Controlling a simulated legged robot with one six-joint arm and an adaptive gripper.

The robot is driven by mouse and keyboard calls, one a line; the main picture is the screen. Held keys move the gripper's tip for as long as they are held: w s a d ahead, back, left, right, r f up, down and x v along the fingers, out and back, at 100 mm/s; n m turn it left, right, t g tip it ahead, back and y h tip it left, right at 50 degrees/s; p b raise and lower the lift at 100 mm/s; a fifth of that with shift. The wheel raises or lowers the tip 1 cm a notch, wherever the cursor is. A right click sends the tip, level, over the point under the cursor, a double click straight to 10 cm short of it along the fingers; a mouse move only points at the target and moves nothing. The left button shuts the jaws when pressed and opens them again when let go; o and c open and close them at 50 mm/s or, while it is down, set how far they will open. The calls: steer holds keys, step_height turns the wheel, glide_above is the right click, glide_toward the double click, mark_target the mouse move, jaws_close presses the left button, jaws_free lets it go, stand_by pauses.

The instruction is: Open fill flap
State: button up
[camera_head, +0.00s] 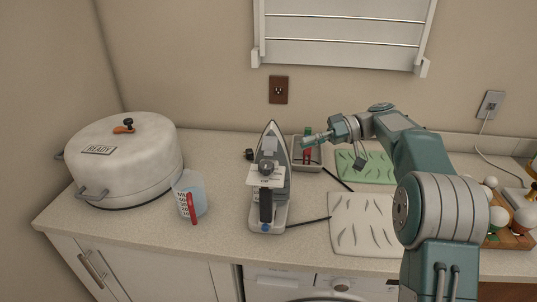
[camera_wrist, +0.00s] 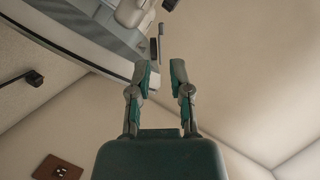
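A grey and white iron (camera_head: 281,150) stands upright with its tip up near the counter's middle, on a light base with a blue knob. A white label hangs at its front. My gripper (camera_head: 308,141) is just right of the iron's upper part, pointing left toward it. In the wrist view my gripper (camera_wrist: 162,72) is open, with nothing between its fingers. The iron (camera_wrist: 95,35) fills the upper left there, close beyond the left fingertip. A small dark piece (camera_wrist: 153,47) shows just past the fingertips; I cannot tell if it is the fill flap.
A clear measuring jug (camera_head: 190,193) with a red handle stands left of the iron, and a large white pot (camera_head: 120,165) beyond it. A grey tray (camera_head: 316,163) sits under my gripper. A green mat (camera_head: 372,167) and white mat (camera_head: 352,228) lie right. A wall outlet (camera_head: 279,90) is behind.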

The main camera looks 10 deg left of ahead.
mark_target(269, 152)
steer(key=x, duration=1)
steer(key=shift+s+a+f, duration=0.1)
steer(key=shift+f, duration=0.05)
jaws_close()
